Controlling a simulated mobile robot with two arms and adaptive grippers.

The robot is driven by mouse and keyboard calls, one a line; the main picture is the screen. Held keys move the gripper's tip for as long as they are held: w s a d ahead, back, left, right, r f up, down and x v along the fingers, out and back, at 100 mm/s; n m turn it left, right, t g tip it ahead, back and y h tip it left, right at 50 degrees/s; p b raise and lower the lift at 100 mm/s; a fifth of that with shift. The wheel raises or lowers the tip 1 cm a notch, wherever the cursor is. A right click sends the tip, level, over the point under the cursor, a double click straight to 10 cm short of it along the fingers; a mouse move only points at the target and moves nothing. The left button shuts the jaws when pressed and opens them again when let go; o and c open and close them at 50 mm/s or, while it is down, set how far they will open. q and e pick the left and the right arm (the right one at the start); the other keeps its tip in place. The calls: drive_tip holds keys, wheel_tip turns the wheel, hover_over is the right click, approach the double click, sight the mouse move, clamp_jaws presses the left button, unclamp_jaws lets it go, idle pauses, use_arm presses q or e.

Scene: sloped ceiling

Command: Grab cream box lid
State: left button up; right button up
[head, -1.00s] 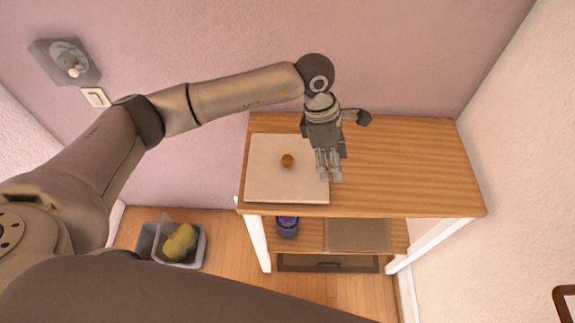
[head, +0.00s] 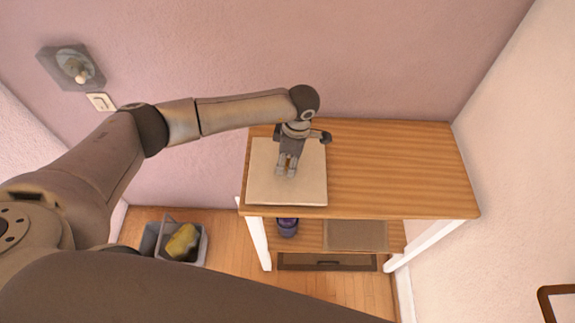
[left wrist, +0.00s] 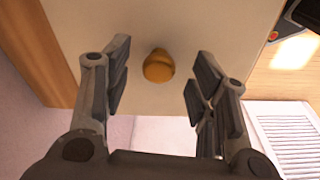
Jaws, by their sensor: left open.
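The cream box lid (head: 308,186) is a flat, square cream panel on the left part of the wooden shelf top. In the left wrist view the lid (left wrist: 205,25) fills the upper middle, with a round orange-brown knob (left wrist: 159,66) on it. My left gripper (head: 286,171) is over the lid and hides the knob in the head view. In the left wrist view its fingers (left wrist: 156,88) are apart, one on each side of the knob, with nothing between them touching. My right gripper is not in view.
The wooden shelf top (head: 395,165) is bare to the right of the lid. A purple jar (head: 287,227) and a flat brown panel (head: 356,235) are on the lower shelf. A grey bin (head: 149,240) with a yellow item stands on the floor. Walls stand behind and right.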

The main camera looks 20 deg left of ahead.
use_arm(q)
drive_tip(key=shift+a+f, duration=0.15)
drive_tip(key=shift+f, duration=0.75)
drive_tip(key=shift+c, duration=0.3)
drive_tip(key=shift+r, duration=0.1)
clamp_jaws()
